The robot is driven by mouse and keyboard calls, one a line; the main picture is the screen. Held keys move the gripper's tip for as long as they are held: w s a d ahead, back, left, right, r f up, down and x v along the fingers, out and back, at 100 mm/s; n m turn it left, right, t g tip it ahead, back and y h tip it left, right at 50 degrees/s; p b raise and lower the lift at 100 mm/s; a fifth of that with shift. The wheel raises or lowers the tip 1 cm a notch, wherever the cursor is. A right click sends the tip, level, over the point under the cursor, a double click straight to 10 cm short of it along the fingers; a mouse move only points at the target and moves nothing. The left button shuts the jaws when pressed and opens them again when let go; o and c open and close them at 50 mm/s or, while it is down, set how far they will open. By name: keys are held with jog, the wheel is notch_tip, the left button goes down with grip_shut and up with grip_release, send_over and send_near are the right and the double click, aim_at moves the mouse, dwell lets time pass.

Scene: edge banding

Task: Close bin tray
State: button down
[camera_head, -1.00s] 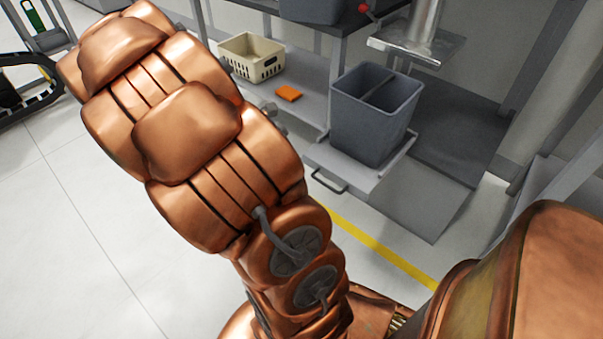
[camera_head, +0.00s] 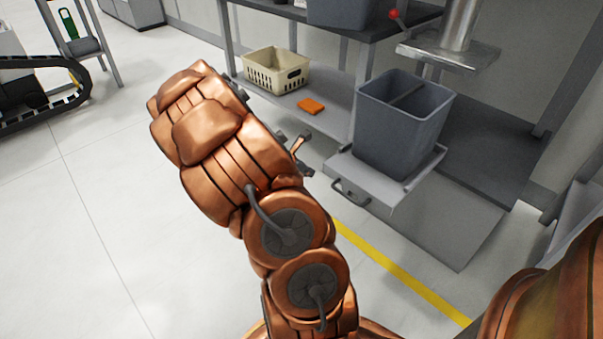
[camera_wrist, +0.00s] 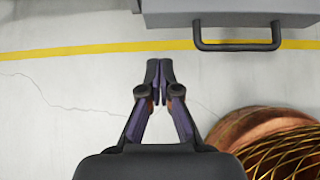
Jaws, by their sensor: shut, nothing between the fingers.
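The bin tray (camera_head: 385,184) is a light grey pull-out shelf with a dark handle on its front edge. It is pulled out from the cabinet and bears a grey two-part bin (camera_head: 401,122). In the wrist view the tray's front and its black handle (camera_wrist: 237,45) show at the top right. My gripper (camera_wrist: 159,70) is shut and empty, apart from the handle, with the handle up and to the right of the fingertips in that view. In the head view my gripper is mostly hidden behind my arm, left of the tray.
A cream basket (camera_head: 276,71) and an orange block (camera_head: 311,106) lie on the shelf left of the bin. A yellow line (camera_head: 400,273) runs along the floor before the cabinet.

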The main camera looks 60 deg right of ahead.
aim_at(327, 169)
jog(key=shift+s+d+f+b, duration=0.2)
jog(key=shift+d+f+b, duration=0.2)
jog(key=shift+d, duration=0.65)
jog(key=shift+s+d+f+b, duration=0.25)
jog(key=shift+d+f, duration=0.2)
jog(key=shift+d, duration=0.65)
jog(key=shift+s+d+f+b, duration=0.2)
jog(key=shift+d+f+b, duration=0.2)
jog(key=shift+d, duration=0.65)
